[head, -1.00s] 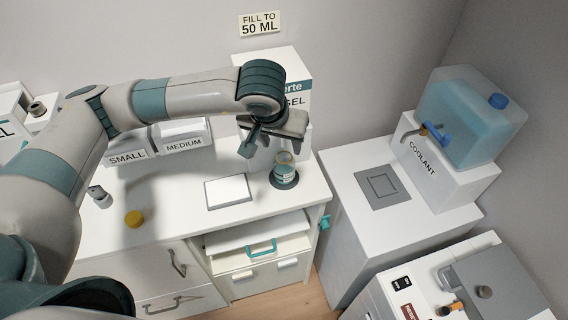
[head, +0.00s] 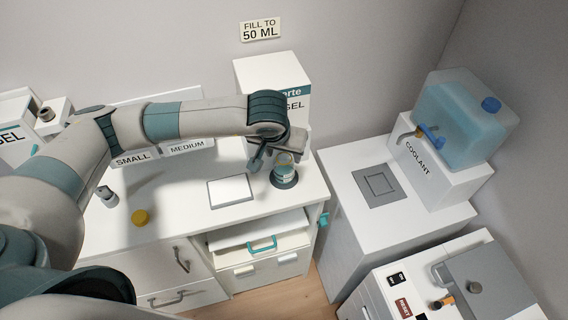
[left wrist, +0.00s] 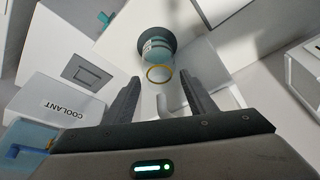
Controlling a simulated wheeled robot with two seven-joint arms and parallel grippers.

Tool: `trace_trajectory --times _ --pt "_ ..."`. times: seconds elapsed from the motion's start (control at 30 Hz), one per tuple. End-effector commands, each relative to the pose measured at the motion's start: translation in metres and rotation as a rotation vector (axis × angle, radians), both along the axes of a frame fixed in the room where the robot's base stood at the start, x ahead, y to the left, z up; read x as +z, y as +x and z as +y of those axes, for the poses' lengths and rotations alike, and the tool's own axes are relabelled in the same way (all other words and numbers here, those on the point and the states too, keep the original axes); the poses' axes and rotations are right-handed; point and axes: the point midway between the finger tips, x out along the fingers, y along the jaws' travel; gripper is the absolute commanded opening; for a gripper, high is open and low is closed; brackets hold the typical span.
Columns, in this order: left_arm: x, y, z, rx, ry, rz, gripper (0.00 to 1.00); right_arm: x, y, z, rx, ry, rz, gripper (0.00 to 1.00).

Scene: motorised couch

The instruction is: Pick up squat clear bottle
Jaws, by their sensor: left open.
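The squat clear bottle (head: 284,171) stands upright on a dark round pad (head: 284,182) near the right end of the white counter. It has a yellowish rim and a blue-green label. My left gripper (head: 276,156) is open and empty just above and behind it, partly overlapping it in the head view. In the left wrist view the bottle (left wrist: 157,50) lies ahead of the two spread fingers (left wrist: 163,88), its open rim facing the camera. The fingers look apart from the bottle. My right gripper is not in view.
A white square plate (head: 230,191) lies left of the bottle. A yellow cap (head: 140,217) and a small grey piece (head: 107,196) are further left. A tall white dispenser box (head: 272,78) stands behind. The coolant tank (head: 455,120) stands on the separate right-hand cabinet.

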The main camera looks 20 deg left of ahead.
Motion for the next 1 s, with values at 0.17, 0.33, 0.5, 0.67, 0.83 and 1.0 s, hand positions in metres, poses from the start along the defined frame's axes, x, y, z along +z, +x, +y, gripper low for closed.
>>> trace_trajectory --times 0.17,0.33,0.5,0.67,0.83,1.0 --pt "-0.0005 0.0001 -0.0002 0.000 0.000 0.000 0.51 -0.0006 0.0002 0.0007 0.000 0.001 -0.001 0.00" --pt "-0.0003 0.0000 -0.0002 0.000 0.000 0.000 0.51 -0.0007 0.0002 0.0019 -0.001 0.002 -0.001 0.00" --pt "-0.0001 -0.0001 -0.0002 0.000 0.000 0.000 0.29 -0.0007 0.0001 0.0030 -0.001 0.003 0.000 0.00" --pt "-0.0001 -0.0001 -0.0002 0.000 0.000 0.000 0.00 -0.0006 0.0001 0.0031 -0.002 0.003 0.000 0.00" --pt "0.0001 0.0001 -0.0002 0.000 0.000 -0.001 0.00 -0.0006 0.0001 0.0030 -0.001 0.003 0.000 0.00" --pt "0.0024 0.0003 -0.0002 0.000 -0.001 -0.001 0.00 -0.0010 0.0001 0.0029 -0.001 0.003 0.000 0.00"
